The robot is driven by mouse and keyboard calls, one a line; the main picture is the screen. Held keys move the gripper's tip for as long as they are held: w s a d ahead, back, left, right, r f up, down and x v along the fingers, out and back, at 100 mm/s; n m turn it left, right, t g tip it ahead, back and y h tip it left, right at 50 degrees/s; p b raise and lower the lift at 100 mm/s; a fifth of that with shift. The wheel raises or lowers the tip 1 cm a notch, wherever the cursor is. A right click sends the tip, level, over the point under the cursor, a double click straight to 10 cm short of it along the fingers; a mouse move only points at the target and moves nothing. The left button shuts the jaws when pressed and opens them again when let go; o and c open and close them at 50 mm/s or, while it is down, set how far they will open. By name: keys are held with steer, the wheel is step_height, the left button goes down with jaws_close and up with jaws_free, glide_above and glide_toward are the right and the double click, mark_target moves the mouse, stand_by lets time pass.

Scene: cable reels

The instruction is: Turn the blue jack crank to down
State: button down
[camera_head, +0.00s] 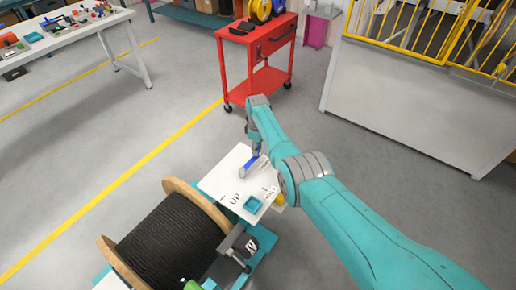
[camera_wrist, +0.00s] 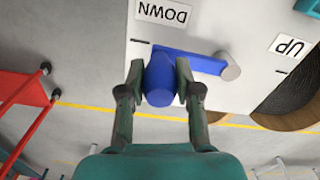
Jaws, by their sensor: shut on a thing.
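The blue jack crank (camera_wrist: 195,60) is mounted on a white panel (camera_wrist: 255,25) by a grey hub (camera_wrist: 230,66). Its arm reaches left from the hub in the wrist view, roughly toward a short tick mark below the DOWN label (camera_wrist: 163,12). The UP label (camera_wrist: 290,45) is on the hub's other side. My gripper (camera_wrist: 160,85) is shut on the crank's blue handle, one finger on each side. In the head view the blue crank (camera_head: 253,160) shows below my gripper (camera_head: 257,149), whose fingers are too small to make out.
A black cable reel (camera_head: 172,235) with wooden flanges stands beside the panel. A red cart (camera_head: 262,60) stands behind on open grey floor. A yellow-railed white enclosure (camera_head: 405,95) is at right.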

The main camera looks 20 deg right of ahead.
steer(key=shift+w+a, duration=0.1)
steer(key=shift+w, duration=0.1)
stand_by(0.4)
steer(key=c, duration=0.8)
jaws_free()
steer(key=shift+r, duration=0.1)
step_height(320, 180, up, 12)
steer(key=shift+f, duration=0.1)
